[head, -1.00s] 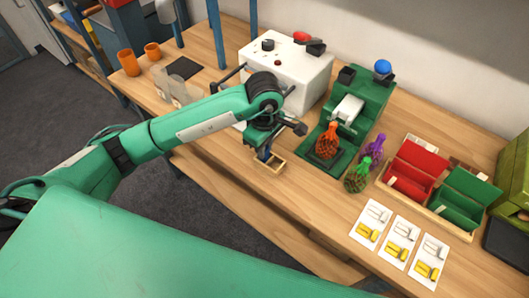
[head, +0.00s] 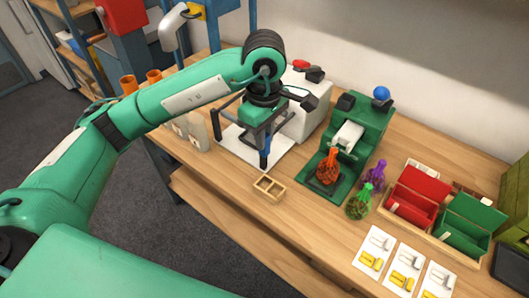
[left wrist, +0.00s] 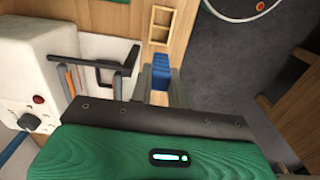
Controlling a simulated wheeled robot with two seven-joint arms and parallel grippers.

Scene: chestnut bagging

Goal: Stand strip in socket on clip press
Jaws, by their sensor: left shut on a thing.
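A blue strip (head: 264,158) is between the fingers of my left gripper (head: 265,148), which is shut on it. The strip hangs roughly upright above the bench, in front of the white machine. In the left wrist view the strip (left wrist: 161,72) shows between the two grey fingers (left wrist: 161,85). The green clip press (head: 372,122) stands to the right of the gripper, apart from it, with a blue knob (head: 381,93) and black blocks on top. I cannot tell clearly which part is its socket. My right gripper is out of view.
A small two-compartment wooden tray (head: 259,195) lies at the bench front. Orange, green and purple net bags (head: 328,168) sit at the press. Red and green bins (head: 414,196) and cards (head: 373,247) are at right. The white machine (head: 307,108) has a dark frame beside it.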

